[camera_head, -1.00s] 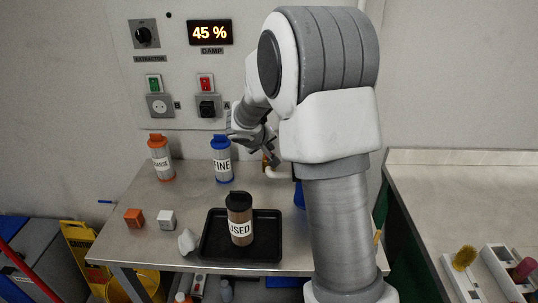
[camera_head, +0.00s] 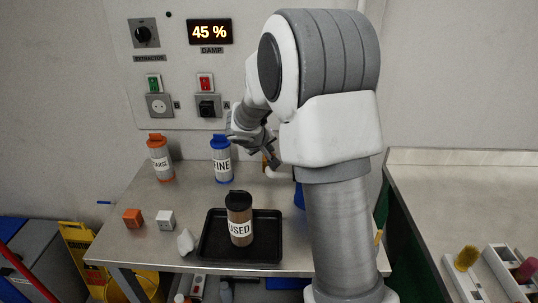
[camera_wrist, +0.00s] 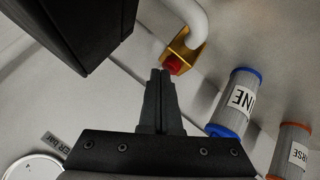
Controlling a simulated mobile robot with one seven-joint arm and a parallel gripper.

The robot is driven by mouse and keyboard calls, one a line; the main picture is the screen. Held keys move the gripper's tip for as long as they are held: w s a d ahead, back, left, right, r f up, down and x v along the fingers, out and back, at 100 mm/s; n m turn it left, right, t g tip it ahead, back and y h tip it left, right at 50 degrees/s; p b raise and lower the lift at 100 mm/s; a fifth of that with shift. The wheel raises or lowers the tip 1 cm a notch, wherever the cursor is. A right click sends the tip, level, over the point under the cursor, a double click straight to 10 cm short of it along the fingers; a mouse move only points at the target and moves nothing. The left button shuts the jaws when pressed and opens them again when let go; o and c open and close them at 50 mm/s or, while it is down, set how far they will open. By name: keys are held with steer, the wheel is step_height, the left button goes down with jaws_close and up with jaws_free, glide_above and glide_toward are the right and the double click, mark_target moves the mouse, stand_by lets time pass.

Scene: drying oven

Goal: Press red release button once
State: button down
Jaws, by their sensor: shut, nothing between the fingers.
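A red button (camera_wrist: 174,65) sits in a brass-coloured bracket (camera_wrist: 187,50) at the end of a white pipe (camera_wrist: 190,17) in the wrist view. My gripper (camera_wrist: 160,74) is shut and empty, its fingertips just left of and slightly below the red button in that view. I cannot tell whether they touch it. In the head view my gripper (camera_head: 273,160) is partly hidden by my own arm, close to the wall above the table's back. The red button cannot be made out there.
A large dark box (camera_wrist: 80,30) is close to my gripper's left in the wrist view. A blue-lidded FINE bottle (camera_head: 222,160), a COARSE bottle (camera_head: 160,160) and a USED bottle (camera_head: 239,220) on a black tray (camera_head: 210,250) stand on the table. A wall panel shows 45 % (camera_head: 210,32).

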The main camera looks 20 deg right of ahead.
steer(key=shift+f, duration=0.15)
stand_by(0.5)
steer(key=shift+r, duration=0.9)
steer(key=shift+r+p, duration=0.1)
steer(key=shift+p, duration=0.25)
step_height(320, 180, up, 5)
steer(key=p, duration=0.3)
